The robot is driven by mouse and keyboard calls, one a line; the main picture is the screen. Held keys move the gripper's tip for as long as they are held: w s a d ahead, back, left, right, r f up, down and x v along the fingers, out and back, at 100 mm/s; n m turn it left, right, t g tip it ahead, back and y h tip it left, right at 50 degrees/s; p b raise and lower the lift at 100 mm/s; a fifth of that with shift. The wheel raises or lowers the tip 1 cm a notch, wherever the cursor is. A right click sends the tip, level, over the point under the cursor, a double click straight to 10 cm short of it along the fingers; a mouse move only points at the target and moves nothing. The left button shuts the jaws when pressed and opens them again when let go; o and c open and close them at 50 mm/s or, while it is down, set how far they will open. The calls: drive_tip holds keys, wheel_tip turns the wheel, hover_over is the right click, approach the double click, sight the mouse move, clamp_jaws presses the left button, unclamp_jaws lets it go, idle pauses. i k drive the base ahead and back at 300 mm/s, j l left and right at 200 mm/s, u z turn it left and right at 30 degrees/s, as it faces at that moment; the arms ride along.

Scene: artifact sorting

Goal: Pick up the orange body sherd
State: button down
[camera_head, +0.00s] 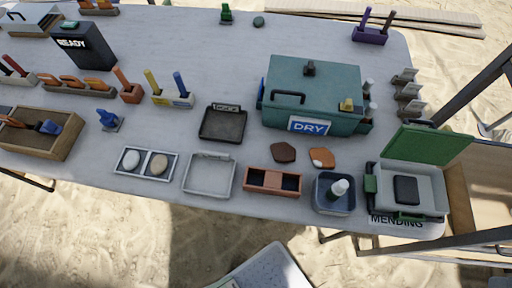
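An orange sherd (325,160) with a small pale patch lies flat on the table, right of centre. It lies in front of the teal box marked DRY. A dark brown sherd (284,152) lies just left of it, with a narrow gap between them. The orange sherd is uncovered and nothing touches it. My gripper is not in view.
The teal DRY box (286,76) stands close behind the sherds. A reddish-brown two-part tray (262,191) and a blue-grey basin (322,203) holding a white bottle (339,189) stand in front. An open green-lidded case (446,198) is at right. Clear table lies upper middle.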

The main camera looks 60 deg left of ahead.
sight(321, 158)
drive_tip(key=u, duration=1.6)
